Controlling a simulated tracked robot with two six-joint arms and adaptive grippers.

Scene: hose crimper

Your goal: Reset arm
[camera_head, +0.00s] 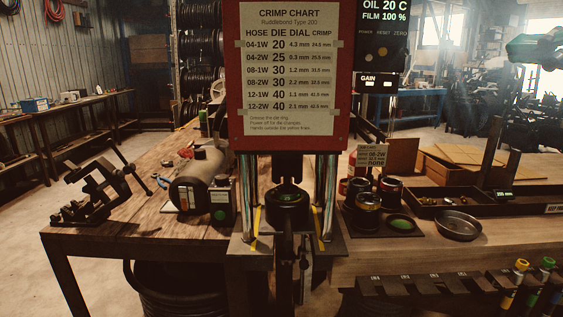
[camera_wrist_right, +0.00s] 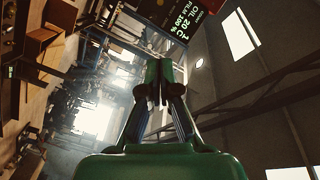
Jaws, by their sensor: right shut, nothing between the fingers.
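My right gripper (camera_head: 522,48) is green and hangs in the air at the top right of the head view, above the right end of the bench. In the right wrist view its fingers (camera_wrist_right: 158,78) are together with nothing between them. It touches nothing that I can see. My left gripper is not in view. The red crimper (camera_head: 236,130) stands in the middle of the head view. Its chart hides part of the room, and a dark round die holder (camera_head: 287,207) sits low between its chrome columns.
A black clamp stand (camera_head: 95,200) and a grey cylindrical machine (camera_head: 200,178) stand on the bench left of the crimper. Dies (camera_head: 367,202), a round metal dish (camera_head: 458,226) and a dark tray (camera_head: 440,205) are on the right. The oil display (camera_head: 383,40) is upper right.

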